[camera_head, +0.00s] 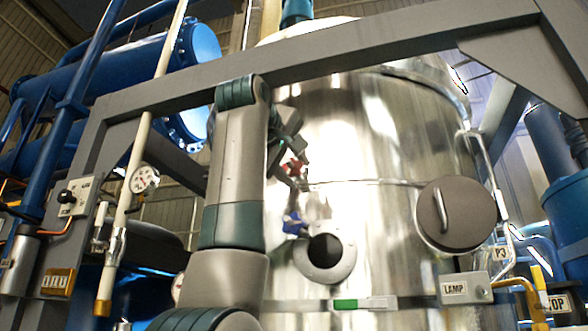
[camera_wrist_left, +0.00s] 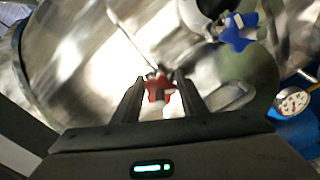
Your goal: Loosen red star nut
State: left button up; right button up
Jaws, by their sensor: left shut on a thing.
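The red star nut (camera_head: 294,167) sits on the front of the shiny metal vessel (camera_head: 400,130), above a blue star nut (camera_head: 294,223). My left gripper (camera_head: 296,168) reaches up to the red nut, its arm covering part of the vessel's left side. In the left wrist view the red star nut (camera_wrist_left: 160,88) lies between the two dark fingers (camera_wrist_left: 160,92), and the gripper is shut on it. The blue star nut (camera_wrist_left: 238,32) shows at upper right there, apart from the fingers. My right gripper is not in view.
A round open port (camera_head: 326,252) is below the blue nut, and a round cover with a handle (camera_head: 456,214) is to the right. A pressure gauge (camera_head: 145,180) and pale pipe stand at left.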

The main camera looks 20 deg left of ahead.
pick_arm(q)
jog(key=shift+d+f+n, duration=0.1)
jog(key=shift+n, duration=0.5)
jog(key=o, duration=1.1)
jog(key=shift+c, duration=0.2)
jog(key=shift+s, duration=0.1)
